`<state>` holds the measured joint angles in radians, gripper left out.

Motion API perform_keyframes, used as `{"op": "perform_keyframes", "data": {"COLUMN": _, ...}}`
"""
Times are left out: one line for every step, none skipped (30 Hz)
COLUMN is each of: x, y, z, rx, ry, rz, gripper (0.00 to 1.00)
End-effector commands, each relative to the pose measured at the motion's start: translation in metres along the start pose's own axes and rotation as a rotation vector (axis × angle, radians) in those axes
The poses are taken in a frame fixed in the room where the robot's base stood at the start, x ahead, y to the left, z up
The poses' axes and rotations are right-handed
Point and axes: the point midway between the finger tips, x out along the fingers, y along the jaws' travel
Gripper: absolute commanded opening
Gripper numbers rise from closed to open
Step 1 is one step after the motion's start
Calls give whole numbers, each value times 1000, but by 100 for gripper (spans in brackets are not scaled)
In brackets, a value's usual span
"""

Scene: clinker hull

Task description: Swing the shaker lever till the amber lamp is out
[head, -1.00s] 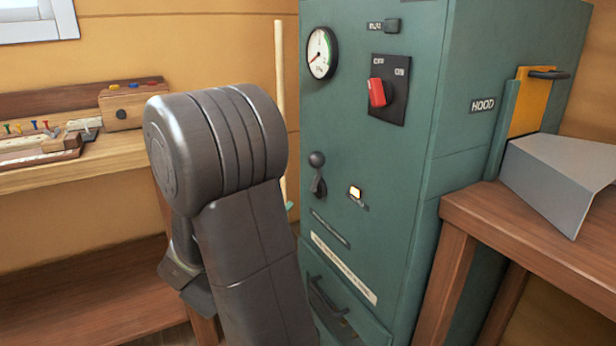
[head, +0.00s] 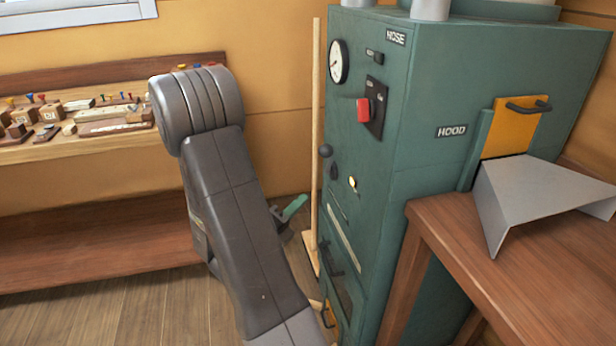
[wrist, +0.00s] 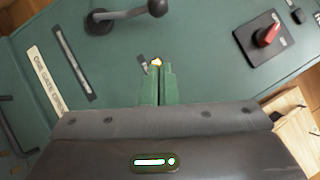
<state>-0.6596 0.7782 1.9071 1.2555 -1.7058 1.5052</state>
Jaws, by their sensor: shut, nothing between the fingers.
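The shaker lever, with a dark ball knob (head: 326,151), sticks out from the front of the green machine, knob raised. In the wrist view the lever (wrist: 130,14) crosses the top. The amber lamp (head: 352,182) glows to the lever's lower right; in the wrist view the lamp (wrist: 156,62) is lit just beyond my fingertips. My gripper (wrist: 160,72) is shut and empty, its green fingers together, with the lever beyond and apart from it. In the head view my gripper (head: 302,201) is left of the machine front, partly hidden behind my arm.
A red switch (head: 364,110) and a gauge (head: 338,62) sit above the lever. A pale pole (head: 316,130) stands left of the machine.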

Motion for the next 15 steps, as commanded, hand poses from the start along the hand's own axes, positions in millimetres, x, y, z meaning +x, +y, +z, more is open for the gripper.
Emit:
{"op": "perform_keyframes", "data": {"x": 5, "y": 0, "z": -1, "rx": 0, "ry": 3, "rz": -2, "gripper": 0}}
{"op": "perform_keyframes", "data": {"x": 9, "y": 0, "z": -1, "rx": 0, "ry": 4, "rz": -2, "gripper": 0}}
{"op": "perform_keyframes", "data": {"x": 14, "y": 0, "z": -1, "rx": 0, "ry": 4, "rz": -2, "gripper": 0}}
{"op": "perform_keyframes", "data": {"x": 19, "y": -1, "z": -1, "rx": 0, "ry": 4, "rz": -2, "gripper": 0}}
{"op": "perform_keyframes", "data": {"x": 24, "y": -1, "z": -1, "rx": 0, "ry": 5, "rz": -3, "gripper": 0}}
{"op": "perform_keyframes", "data": {"x": 32, "y": -1, "z": -1, "rx": 1, "ry": 5, "rz": -4, "gripper": 0}}
{"op": "perform_keyframes", "data": {"x": 38, "y": -1, "z": -1, "rx": 1, "ry": 5, "rz": -3, "gripper": 0}}
{"op": "perform_keyframes", "data": {"x": 44, "y": -1, "z": -1, "rx": 0, "ry": 5, "rz": -3, "gripper": 0}}
{"op": "perform_keyframes", "data": {"x": 52, "y": -2, "z": -1, "rx": 0, "ry": 5, "rz": -4, "gripper": 0}}
{"op": "perform_keyframes", "data": {"x": 58, "y": -1, "z": -1, "rx": 0, "ry": 6, "rz": -4, "gripper": 0}}
{"op": "perform_keyframes", "data": {"x": 64, "y": -1, "z": -1, "rx": 0, "ry": 5, "rz": -3, "gripper": 0}}
{"op": "perform_keyframes", "data": {"x": 72, "y": -2, "z": -1, "rx": -1, "ry": 5, "rz": -4, "gripper": 0}}
{"op": "perform_keyframes", "data": {"x": 78, "y": -2, "z": -1, "rx": -1, "ry": 4, "rz": -4, "gripper": 0}}
{"op": "perform_keyframes", "data": {"x": 84, "y": -1, "z": -1, "rx": -1, "ry": 5, "rz": -3, "gripper": 0}}
{"op": "perform_keyframes", "data": {"x": 92, "y": -1, "z": -1, "rx": 0, "ry": 4, "rz": -4, "gripper": 0}}
